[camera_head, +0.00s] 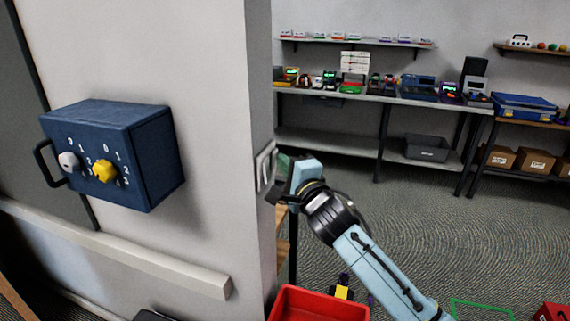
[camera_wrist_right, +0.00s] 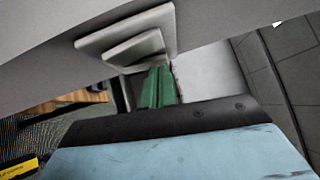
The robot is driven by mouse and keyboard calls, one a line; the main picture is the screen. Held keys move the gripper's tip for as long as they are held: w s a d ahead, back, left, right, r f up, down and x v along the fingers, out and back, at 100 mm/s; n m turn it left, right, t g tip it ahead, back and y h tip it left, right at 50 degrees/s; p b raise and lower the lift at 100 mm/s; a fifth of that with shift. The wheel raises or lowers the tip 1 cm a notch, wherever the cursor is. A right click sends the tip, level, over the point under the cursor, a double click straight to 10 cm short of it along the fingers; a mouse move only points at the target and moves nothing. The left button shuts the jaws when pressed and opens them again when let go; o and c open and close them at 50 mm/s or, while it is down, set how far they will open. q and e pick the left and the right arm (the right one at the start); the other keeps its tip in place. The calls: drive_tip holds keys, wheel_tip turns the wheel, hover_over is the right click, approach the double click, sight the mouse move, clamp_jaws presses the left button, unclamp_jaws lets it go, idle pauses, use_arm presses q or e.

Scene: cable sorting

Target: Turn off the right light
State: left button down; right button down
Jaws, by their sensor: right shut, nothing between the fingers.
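A pale light switch (camera_head: 265,166) with two raised plates is on the narrow end face of the white wall, seen almost edge-on. My right gripper (camera_head: 283,164) is beside the switch. Its green fingers (camera_wrist_right: 158,86) are shut and empty, with their tips close to the nearer plate's edge. I cannot tell whether they touch it. The lights themselves are not identifiable in view. My left gripper is not in view.
A blue box (camera_head: 150,160) with a grey knob (camera_head: 68,161), a yellow knob (camera_head: 104,171) and a handle is mounted on the wall at left. A red bin (camera_head: 318,306) stands below my right arm.

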drive_tip(key=s+d+r+p, duration=0.1)
drive_tip(key=s+d+p, duration=0.3)
drive_tip(key=s+d, duration=0.4)
drive_tip(key=shift+s+r+p, duration=0.3)
drive_tip(key=shift+s+r, duration=0.05)
drive_tip(key=shift+s, duration=0.65)
